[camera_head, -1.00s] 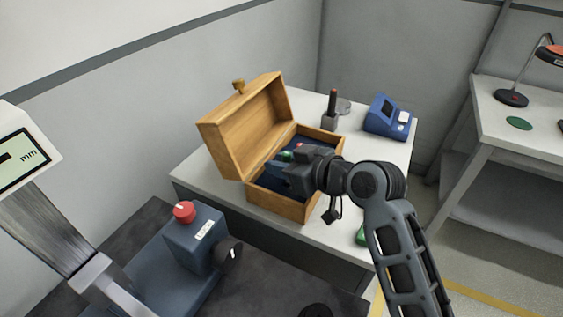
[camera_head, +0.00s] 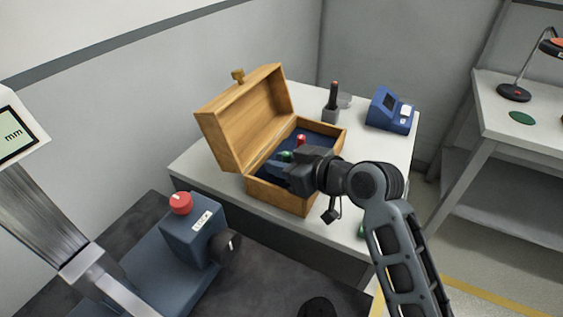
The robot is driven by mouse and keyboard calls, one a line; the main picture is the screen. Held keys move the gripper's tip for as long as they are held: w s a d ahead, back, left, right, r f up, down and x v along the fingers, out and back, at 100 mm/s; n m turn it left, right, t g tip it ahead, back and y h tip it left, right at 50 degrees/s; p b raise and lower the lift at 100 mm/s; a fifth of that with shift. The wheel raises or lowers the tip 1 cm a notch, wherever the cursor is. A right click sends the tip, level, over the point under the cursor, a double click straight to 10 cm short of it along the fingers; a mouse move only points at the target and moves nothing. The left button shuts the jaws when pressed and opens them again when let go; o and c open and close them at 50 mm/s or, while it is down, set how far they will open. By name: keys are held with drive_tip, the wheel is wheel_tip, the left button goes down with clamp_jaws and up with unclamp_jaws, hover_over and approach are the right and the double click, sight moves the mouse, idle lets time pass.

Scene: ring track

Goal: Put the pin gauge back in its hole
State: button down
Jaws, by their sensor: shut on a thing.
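The open wooden box (camera_head: 280,196) stands on the white table with its lid tilted back and a dark blue insert (camera_head: 321,137) inside. My gripper (camera_head: 283,167) is over the near left part of the box. It is shut on the pin gauge, whose green end (camera_head: 286,155) shows by the fingers. The rest of the pin gauge and its hole are hidden by my gripper and the box walls. I cannot tell whether its tip touches the insert. A red-topped piece (camera_head: 301,140) stands in the insert just beyond the green end.
The raised lid (camera_head: 247,120) is close to the left of my gripper. A dark upright tool with a stand (camera_head: 331,108) and a blue device (camera_head: 390,110) are behind the box. A blue-grey machine with a red knob (camera_head: 180,203) is at front left.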

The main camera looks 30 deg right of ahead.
drive_tip(key=shift+f, duration=0.25)
drive_tip(key=c, duration=1.3)
unclamp_jaws()
drive_tip(key=o, duration=0.4)
drive_tip(key=shift+a, duration=0.1)
drive_tip(key=shift+s, duration=0.15)
drive_tip(key=b+v, duration=0.1)
drive_tip(key=v, duration=0.6)
drive_tip(key=shift+s+d+r, duration=0.25)
drive_tip(key=shift+d, duration=0.05)
drive_tip(key=shift+d, duration=0.1)
